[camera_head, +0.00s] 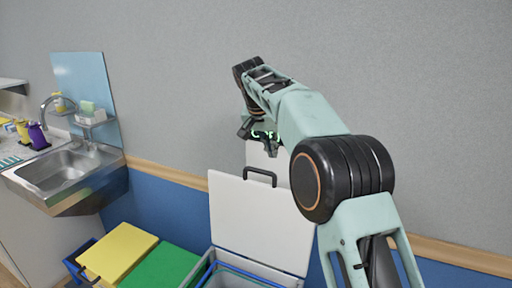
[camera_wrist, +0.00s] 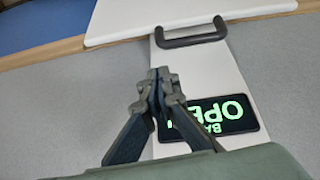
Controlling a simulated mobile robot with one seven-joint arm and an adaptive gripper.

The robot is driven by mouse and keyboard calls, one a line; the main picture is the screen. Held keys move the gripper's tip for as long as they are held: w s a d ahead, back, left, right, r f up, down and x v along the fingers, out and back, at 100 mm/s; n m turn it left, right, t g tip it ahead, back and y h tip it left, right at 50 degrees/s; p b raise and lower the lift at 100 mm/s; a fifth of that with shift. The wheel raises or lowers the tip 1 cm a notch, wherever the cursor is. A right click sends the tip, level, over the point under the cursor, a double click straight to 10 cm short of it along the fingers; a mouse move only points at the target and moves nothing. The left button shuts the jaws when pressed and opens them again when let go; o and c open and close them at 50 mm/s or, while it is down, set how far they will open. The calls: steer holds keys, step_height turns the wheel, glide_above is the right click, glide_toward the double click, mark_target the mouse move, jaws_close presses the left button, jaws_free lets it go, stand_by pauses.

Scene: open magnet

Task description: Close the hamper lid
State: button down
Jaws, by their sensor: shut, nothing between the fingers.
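The hamper's white lid (camera_head: 255,222) stands raised and open, tilted back near the wall, with a dark handle (camera_head: 260,173) at its top edge. The hamper body (camera_head: 215,272) below is open, with a blue rim inside. In the wrist view the lid (camera_wrist: 130,18) is at the top, with its handle (camera_wrist: 192,38) near the fingers. My gripper (camera_head: 262,138) is above the lid's handle in the head view. In the wrist view my gripper (camera_wrist: 158,76) is shut and empty, with its tips apart from the handle in the picture.
A white upright panel (camera_wrist: 205,73) with a dark sign (camera_wrist: 215,118) in green letters stands behind the lid. Yellow (camera_head: 118,250) and green (camera_head: 160,268) lidded bins stand left of the hamper. A sink (camera_head: 70,170) is farther left. The grey wall (camera_head: 190,60) is close behind.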

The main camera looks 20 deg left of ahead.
steer(key=shift+m+y, duration=0.3)
steer(key=shift+m, duration=0.1)
steer(key=w+f, duration=0.1)
steer(key=f, duration=0.1)
steer(key=w+a+f, duration=0.1)
steer(key=w+f, duration=0.1)
steer(key=f, duration=0.1)
steer(key=w+f+p, duration=0.1)
steer(key=w+f, duration=0.1)
steer(key=f, duration=0.1)
steer(key=shift+w+a+f, duration=0.1)
steer(key=shift+a+f, duration=0.1)
steer(key=shift+a, duration=0.2)
